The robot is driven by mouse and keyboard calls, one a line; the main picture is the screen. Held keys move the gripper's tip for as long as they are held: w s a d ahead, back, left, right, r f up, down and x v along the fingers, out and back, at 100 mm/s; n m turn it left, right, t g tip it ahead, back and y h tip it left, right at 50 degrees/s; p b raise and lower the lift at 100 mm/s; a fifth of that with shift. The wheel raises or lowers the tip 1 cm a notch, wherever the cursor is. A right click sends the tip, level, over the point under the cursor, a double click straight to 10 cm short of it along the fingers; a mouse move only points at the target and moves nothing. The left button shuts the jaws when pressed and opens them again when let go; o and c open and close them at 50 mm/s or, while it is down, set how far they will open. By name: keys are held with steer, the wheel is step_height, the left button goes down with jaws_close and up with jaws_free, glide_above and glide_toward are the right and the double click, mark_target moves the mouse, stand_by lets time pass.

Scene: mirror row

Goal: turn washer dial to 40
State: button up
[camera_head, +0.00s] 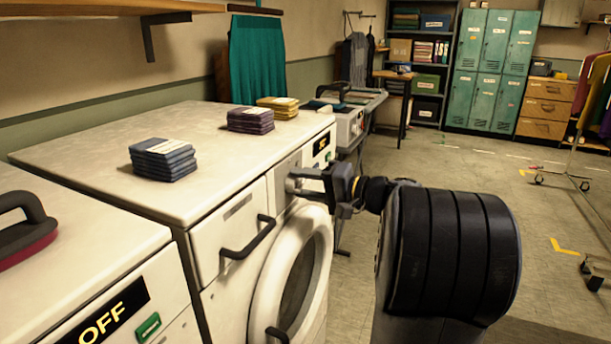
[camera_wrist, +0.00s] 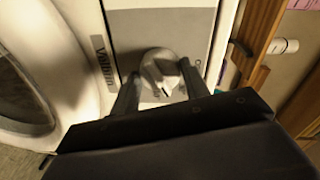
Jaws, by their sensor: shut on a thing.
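The washer (camera_head: 210,215) is a white front-loader with a round door (camera_head: 298,275) and a small lit display (camera_head: 321,144) whose text is too small to read. In the wrist view its dial (camera_wrist: 160,72) is a grey round knob with a pale pointer ridge on a grey panel. My gripper (camera_wrist: 155,95) has one finger on each side of the dial and is shut on it. In the head view my gripper (camera_head: 300,183) reaches the panel above the door and hides the dial. The number that the pointer is at cannot be read.
Folded cloth stacks in blue (camera_head: 162,159), purple (camera_head: 250,119) and yellow (camera_head: 278,107) lie on the washer top. A drawer handle (camera_head: 248,238) juts out left of the door. Another machine at the lower left shows OFF (camera_head: 103,322). Open floor (camera_head: 450,165) lies to the right.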

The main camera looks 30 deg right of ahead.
steer(key=m+p, duration=0.3)
steer(key=m, duration=0.1)
steer(key=shift+r+g+p, duration=0.2)
steer(key=shift+g+p, duration=0.1)
steer(key=shift+p, duration=0.05)
steer(key=shift+f+m+p, duration=0.15)
steer(key=shift+m+p, duration=1)
steer(key=shift+m, duration=0.05)
steer(key=o, duration=1)
steer(key=v, duration=1)
steer(key=shift+s+d+f, duration=0.1)
steer(key=shift+s+d, duration=0.1)
steer(key=shift+d, duration=0.25)
